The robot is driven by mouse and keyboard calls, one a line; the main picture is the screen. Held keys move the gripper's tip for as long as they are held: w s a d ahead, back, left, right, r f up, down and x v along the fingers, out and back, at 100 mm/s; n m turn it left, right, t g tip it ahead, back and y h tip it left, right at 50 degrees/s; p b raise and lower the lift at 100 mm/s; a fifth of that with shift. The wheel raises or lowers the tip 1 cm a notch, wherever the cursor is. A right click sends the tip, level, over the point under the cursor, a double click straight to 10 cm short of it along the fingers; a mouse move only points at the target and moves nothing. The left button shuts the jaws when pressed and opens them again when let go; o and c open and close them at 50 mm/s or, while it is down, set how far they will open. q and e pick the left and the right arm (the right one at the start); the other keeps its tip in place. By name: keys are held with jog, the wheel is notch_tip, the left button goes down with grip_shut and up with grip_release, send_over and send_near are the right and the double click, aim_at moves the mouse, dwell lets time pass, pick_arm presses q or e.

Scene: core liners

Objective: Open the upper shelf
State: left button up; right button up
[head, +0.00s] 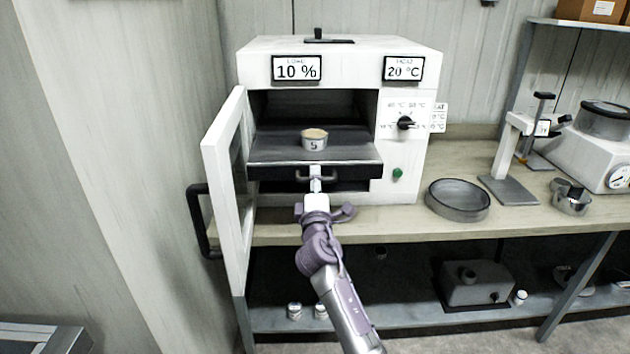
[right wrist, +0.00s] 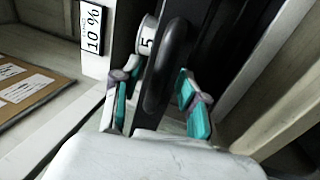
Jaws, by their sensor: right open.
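A white oven (head: 340,60) stands on the bench with its door (head: 225,185) swung open to the left. Inside is a dark upper shelf (head: 275,150) that juts a little out of the opening. A small tin marked 5 (head: 314,142) stands on it. The shelf's front carries a dark handle (head: 300,178). My right gripper (head: 316,184) is at this handle. In the right wrist view, the open fingers of my right gripper (right wrist: 160,103) lie on either side of the dark handle (right wrist: 165,65). The tin (right wrist: 147,42) shows just behind. My left gripper is out of view.
The oven displays read 10 % (head: 297,68) and 20 °C (head: 403,68). A round pan (head: 457,200), a stand (head: 508,180) and a scale (head: 590,160) are to the right on the bench (head: 400,228). The door's dark handle (head: 200,225) sticks out left.

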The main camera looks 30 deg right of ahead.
jog(key=v, duration=1.1)
jog(key=shift+s, duration=0.2)
jog(key=shift+a, duration=0.1)
jog(key=w+a+f+g+y, duration=0.1)
jog(key=a+f+y, duration=0.2)
jog(key=f, duration=0.8)
jog(key=a+f+g+y, duration=0.2)
jog(key=f+y, duration=0.1)
jog(key=f, duration=0.7)
jog(key=s+a+f+m+g+y, duration=0.1)
jog(key=s+a+f+g+y, duration=0.3)
jog(key=f, duration=0.8)
jog(key=s+a+f+m+g+h, duration=0.1)
jog(key=s+f, duration=0.6)
jog(key=f, duration=0.4)
jog(key=s+a+f+m+g+y, duration=0.1)
jog(key=s+a+f+m+g, duration=0.15)
jog(key=s+f, duration=1.1)
jog(key=s+d+f+m+g, duration=0.1)
jog(key=s+f+m+g, duration=0.1)
jog(key=s, duration=1)
jog(key=s+f+m+g, duration=0.3)
jog(key=s+f, duration=0.2)
jog(key=s, duration=0.7)
jog(key=shift+s+d+f+g+y, duration=0.2)
jog(key=shift+d+f+g+y, duration=0.15)
jog(key=shift+d+y, duration=0.05)
